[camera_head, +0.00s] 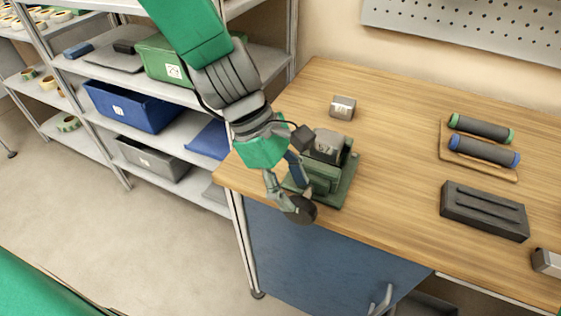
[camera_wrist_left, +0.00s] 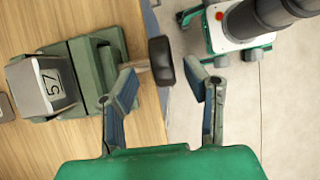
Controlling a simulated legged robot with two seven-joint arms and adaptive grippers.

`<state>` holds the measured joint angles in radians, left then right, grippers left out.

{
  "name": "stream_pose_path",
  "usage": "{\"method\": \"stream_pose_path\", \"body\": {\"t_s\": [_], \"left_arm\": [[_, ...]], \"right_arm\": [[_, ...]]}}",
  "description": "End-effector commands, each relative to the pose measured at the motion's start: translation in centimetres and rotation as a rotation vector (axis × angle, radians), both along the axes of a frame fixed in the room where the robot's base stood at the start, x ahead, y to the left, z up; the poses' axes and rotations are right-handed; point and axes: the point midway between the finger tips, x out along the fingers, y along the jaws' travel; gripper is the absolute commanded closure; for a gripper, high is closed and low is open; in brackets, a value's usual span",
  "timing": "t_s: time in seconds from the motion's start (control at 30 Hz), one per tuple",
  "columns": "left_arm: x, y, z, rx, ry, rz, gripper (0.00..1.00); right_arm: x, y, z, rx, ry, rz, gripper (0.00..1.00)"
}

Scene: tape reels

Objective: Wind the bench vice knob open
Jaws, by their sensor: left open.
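The green bench vice (camera_head: 323,178) stands at the front left corner of the wooden bench. It also shows in the left wrist view (camera_wrist_left: 98,62). A grey block marked 57 (camera_head: 328,146) sits at its top. The vice's dark round knob (camera_head: 303,212) sticks out past the bench's front edge. My left gripper (camera_head: 296,193) is open at the knob, partly covering the vice. In the left wrist view the knob (camera_wrist_left: 161,61) lies between the open fingertips (camera_wrist_left: 160,80), with a gap visible to the right finger. Whether a finger touches it I cannot tell. My right gripper is out of view.
On the wooden bench (camera_head: 400,150) stand a small grey block (camera_head: 342,107), a rack with two dark rollers (camera_head: 484,145), a dark slotted block (camera_head: 484,211) and a grey piece (camera_head: 547,262) at the right edge. Shelves with a blue bin (camera_head: 130,108) stand left.

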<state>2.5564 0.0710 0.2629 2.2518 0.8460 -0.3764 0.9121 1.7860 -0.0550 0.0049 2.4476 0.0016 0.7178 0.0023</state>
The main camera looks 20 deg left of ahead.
Motion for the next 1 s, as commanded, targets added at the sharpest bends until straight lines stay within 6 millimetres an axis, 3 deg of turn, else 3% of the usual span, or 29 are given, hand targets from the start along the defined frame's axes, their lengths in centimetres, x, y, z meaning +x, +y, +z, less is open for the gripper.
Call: {"method": "stream_pose_path", "body": {"t_s": [0.2, 0.4, 0.9, 1.0], "left_arm": [[0.2, 2.0, 3.8, 0.002, -0.002, 0.0, 0.59], [0.2, 2.9, 5.3, 0.001, 0.001, 0.0, 0.59], [0.2, 3.0, 5.4, 0.0, 0.003, 0.001, 0.59], [0.1, 3.4, 4.5, 0.02, 0.0, -0.014, 0.59]], "right_arm": [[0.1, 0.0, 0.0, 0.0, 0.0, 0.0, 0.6], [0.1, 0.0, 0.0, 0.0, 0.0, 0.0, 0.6], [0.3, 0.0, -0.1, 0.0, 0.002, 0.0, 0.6], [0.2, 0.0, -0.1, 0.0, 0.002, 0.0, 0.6]]}}
